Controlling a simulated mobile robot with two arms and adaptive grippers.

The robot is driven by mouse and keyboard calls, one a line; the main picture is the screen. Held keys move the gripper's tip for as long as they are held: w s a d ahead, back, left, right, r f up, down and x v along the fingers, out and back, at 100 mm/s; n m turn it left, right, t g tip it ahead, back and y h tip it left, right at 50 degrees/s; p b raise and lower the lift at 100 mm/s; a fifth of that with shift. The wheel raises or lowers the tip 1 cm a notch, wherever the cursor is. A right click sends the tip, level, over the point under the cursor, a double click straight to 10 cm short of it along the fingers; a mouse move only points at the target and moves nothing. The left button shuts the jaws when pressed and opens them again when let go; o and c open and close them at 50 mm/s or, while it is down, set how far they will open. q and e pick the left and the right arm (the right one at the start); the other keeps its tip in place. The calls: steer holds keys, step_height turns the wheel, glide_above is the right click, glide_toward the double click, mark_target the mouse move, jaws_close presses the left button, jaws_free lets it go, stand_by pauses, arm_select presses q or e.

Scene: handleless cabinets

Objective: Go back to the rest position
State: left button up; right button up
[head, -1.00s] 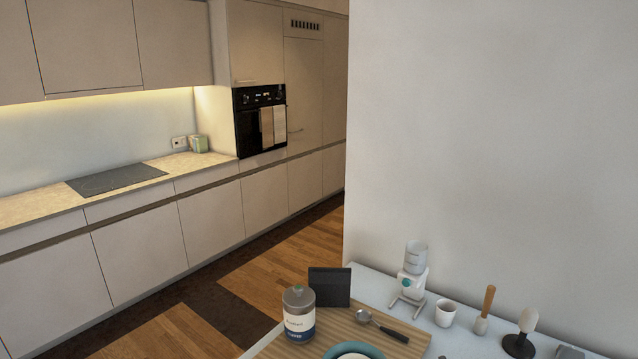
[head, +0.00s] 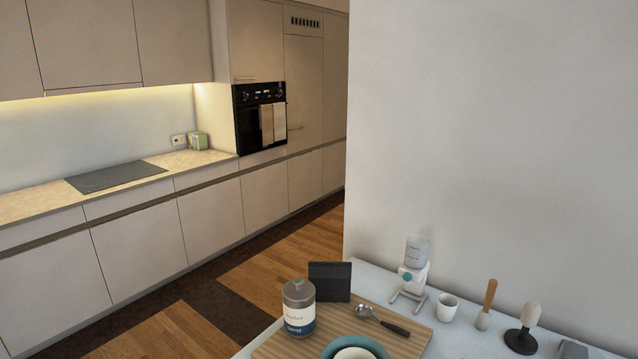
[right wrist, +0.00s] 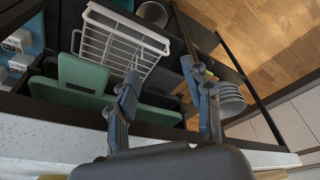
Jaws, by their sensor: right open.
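My right gripper (right wrist: 162,78) shows in the right wrist view. Its two fingers are apart with nothing between them. It is over an open drawer, near a pale speckled counter edge (right wrist: 60,140). In the drawer a white wire rack (right wrist: 120,45) lies beyond the left finger. Green boards (right wrist: 82,73) stand to the left, and a stack of bowls (right wrist: 231,100) is to the right of the fingers. Neither gripper shows in the head view, and my left gripper is in no view.
In the head view a table holds a wooden board (head: 285,346) with a canister (head: 298,308), a spoon (head: 385,321) and bowls (head: 352,347). A white dispenser (head: 412,270) and a cup (head: 447,307) stand behind. Wood floor (head: 165,335) is clear before the cabinets.

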step_height(320, 180, down, 14)
steer(key=s+b, duration=0.2)
steer(key=s+d+f+g+b, duration=0.1)
steer(key=s+f+b, duration=0.1)
steer(key=s+f, duration=0.7)
steer(key=s+d+f+g+b, duration=0.1)
steer(key=s+d+f+b, duration=0.1)
steer(key=s+f, duration=0.7)
step_height(320, 180, down, 7)
steer(key=shift+d+b, duration=0.15)
steer(key=shift+b, duration=0.55)
